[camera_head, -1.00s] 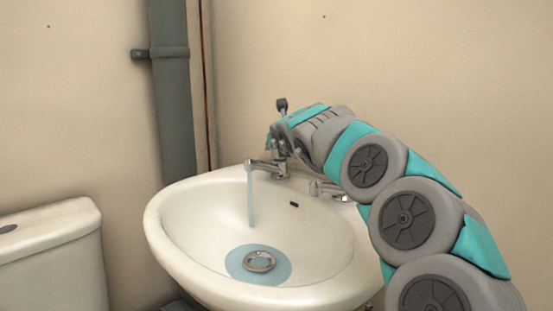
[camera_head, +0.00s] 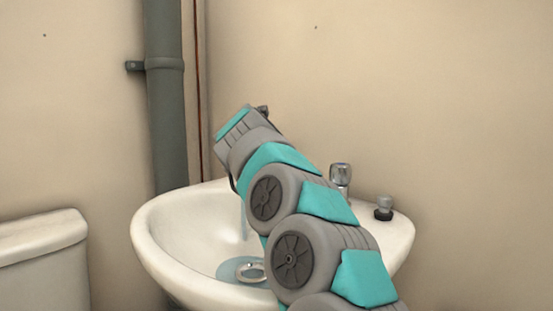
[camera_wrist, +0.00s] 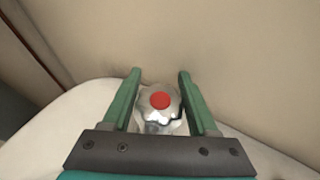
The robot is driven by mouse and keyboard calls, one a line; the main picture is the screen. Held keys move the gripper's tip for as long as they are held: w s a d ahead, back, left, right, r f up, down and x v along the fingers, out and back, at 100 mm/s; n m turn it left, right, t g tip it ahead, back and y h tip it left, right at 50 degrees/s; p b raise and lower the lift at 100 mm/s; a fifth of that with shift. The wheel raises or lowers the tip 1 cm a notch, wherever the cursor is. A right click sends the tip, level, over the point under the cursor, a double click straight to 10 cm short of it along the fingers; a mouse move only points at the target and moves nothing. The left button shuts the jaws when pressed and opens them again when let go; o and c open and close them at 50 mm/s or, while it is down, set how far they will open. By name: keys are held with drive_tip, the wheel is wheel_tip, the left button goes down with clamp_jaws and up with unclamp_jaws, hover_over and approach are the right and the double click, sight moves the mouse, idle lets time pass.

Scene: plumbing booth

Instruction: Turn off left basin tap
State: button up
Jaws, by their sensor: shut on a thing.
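The left basin tap (camera_wrist: 160,101) shows in the wrist view as a chrome handle with a red disc on top. My gripper (camera_wrist: 160,74) points down over it with one green finger on each side, shut on the handle. In the head view my arm hides the left tap and the fingertips. A thin stream of water (camera_head: 243,222) still falls into the white basin (camera_head: 155,245), where a pale blue pool surrounds the drain (camera_head: 252,272).
The right tap (camera_head: 340,174) stands on the basin's back ledge, with a small dark-based knob (camera_head: 384,207) to its right. The wall is close behind. A grey pipe (camera_head: 167,110) runs up the wall, and a white cistern (camera_head: 40,260) stands at left.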

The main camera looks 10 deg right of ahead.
drive_tip(key=o, duration=1.4)
drive_tip(key=shift+r+y, duration=0.1)
drive_tip(key=shift+y, duration=0.2)
